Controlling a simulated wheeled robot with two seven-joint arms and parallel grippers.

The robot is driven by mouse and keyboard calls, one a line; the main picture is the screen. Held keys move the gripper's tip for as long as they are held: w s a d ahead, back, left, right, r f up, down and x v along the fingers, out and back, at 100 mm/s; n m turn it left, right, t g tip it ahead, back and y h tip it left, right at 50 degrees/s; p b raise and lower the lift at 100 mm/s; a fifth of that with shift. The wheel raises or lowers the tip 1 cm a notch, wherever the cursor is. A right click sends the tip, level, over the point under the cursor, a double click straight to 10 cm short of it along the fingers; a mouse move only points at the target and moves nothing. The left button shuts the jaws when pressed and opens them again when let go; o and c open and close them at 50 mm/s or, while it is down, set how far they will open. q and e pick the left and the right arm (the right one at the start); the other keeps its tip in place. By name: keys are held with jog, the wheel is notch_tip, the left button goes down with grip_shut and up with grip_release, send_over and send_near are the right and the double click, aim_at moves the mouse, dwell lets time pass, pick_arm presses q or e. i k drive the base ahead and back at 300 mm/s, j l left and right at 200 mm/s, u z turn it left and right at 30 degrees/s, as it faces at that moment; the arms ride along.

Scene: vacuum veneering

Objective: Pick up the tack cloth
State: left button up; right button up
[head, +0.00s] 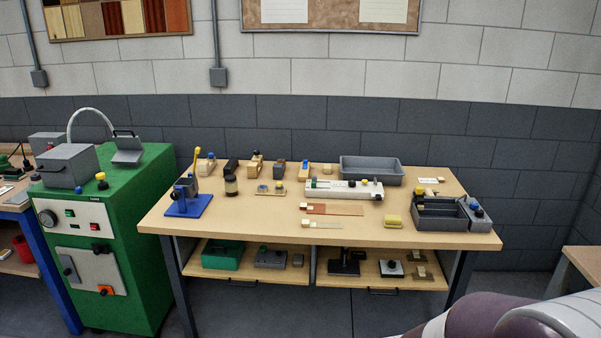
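A small pale-yellow pad (393,220), which looks like the tack cloth, lies near the front edge of the wooden workbench (270,229), right of centre. It is small in the picture, so I cannot make out its folds. It sits apart from the things around it, and nothing touches it from above. Neither of my grippers is in view. Only a part of my own arm shows at the bottom right, well in front of the bench.
A grey open tray (440,226) stands right of the pad. Veneer strips (340,209) lie to its left, a white long fixture (343,189) behind. A blue clamp device (188,203) is at the left. A green machine (113,215) stands left of the bench. The front edge has free room.

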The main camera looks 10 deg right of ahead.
aim_at(396, 222)
jog(key=i, duration=0.95)
jog(key=i+j+z, duration=0.15)
jog(key=i, duration=0.8)
jog(key=i+j+z, duration=0.1)
jog(key=i+z, duration=0.3)
jog(key=i+j+z, duration=0.8)
jog(key=i, duration=0.15)
